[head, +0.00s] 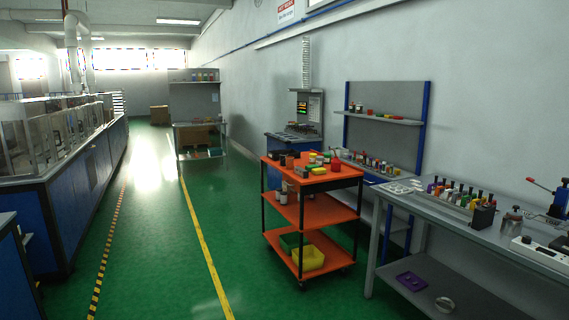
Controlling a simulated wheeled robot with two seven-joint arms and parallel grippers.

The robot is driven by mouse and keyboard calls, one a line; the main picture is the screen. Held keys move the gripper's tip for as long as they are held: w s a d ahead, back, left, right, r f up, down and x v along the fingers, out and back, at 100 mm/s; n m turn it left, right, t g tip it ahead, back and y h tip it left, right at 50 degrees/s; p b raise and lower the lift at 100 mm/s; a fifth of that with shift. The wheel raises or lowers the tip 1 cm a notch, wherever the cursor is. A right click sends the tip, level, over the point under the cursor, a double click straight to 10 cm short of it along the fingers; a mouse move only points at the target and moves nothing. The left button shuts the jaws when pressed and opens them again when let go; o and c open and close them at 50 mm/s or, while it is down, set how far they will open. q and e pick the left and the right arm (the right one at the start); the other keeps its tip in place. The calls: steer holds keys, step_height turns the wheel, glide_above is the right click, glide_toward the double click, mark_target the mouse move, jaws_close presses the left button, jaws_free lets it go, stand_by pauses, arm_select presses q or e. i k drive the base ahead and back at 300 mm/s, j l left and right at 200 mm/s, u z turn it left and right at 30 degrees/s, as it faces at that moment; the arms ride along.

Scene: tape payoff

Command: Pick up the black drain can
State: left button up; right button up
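I cannot tell for certain which thing is the black drain can. A dark grey can-like thing (511,223) stands on the grey workbench (440,222) at the right. A black block (483,217) stands just left of it. On the top shelf of the orange cart (318,178) there is a small dark can-like thing (289,162), too small to make out well. Neither of my grippers is in view.
The three-shelf cart stands on the green floor left of the workbench, with a yellow bin (308,258) on its bottom shelf. A long blue cabinet line (92,172) runs along the left. The floor between is clear, with a yellow line (205,255) on it.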

mark_target(283, 159)
steer(key=i+j+u, duration=0.2)
steer(key=i, duration=0.25)
steer(key=i+u, duration=0.25)
steer(key=i, duration=2.05)
steer(key=i+j+z, duration=0.1)
steer(key=i+z, duration=0.4)
steer(key=i+j+z, duration=0.3)
steer(key=i+z, duration=0.2)
steer(key=i+j+z, duration=0.5)
